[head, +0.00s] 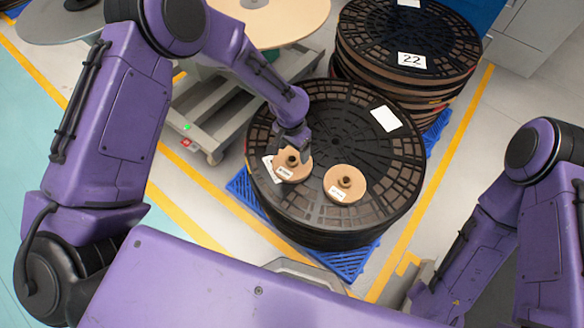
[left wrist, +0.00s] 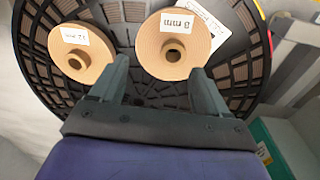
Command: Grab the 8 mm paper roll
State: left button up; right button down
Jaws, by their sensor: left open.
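Two tan paper rolls with raised cores lie flat on the black reel top. In the head view this is the left roll (head: 296,172), partly covered by my gripper. My left gripper (head: 297,150) is open and empty, over the far side of that roll; its fingers also show in the left wrist view (left wrist: 160,68). The other roll (head: 344,184), apparently marked 12 mm, also shows in the left wrist view (left wrist: 82,58). My right gripper is not visible.
The black slotted reel (head: 335,225) stands on a blue pallet (head: 243,190). A stack of reels marked 22 (head: 410,35) is behind it. A grey wheeled cart (head: 207,140) stands to the left. Grey cabinets (head: 545,35) are at the back right. Yellow lines mark the floor.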

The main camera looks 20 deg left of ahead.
aim_at(293, 157)
pick_arm(q)
jog(key=shift+m+y, duration=0.4)
jog(key=f, duration=0.3)
jog(key=w+f+b, duration=0.1)
jog(key=f, duration=0.2)
jog(key=w+a+f+b, duration=0.1)
jog(key=f, duration=0.1)
jog(key=shift+w+f, duration=0.2)
jog(key=shift+f, duration=0.2)
jog(key=c, duration=1.3)
